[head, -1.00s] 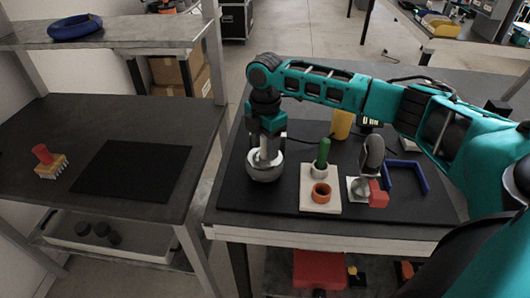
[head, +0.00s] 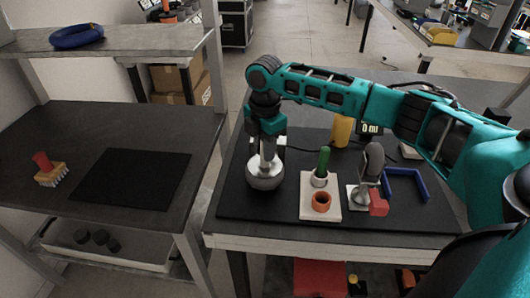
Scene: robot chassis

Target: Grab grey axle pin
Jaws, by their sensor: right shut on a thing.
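My right gripper (head: 266,158) comes down from above over the left part of the black mat (head: 285,212) on the right-hand table. It is shut on a silver-grey rounded metal piece (head: 264,178), which I take to be the grey axle pin. The piece has a broad round lower part; its upper part is hidden by the gripper. I cannot tell whether it touches the mat. My left gripper is not in view.
The left table's black mat (head: 130,178) is empty.

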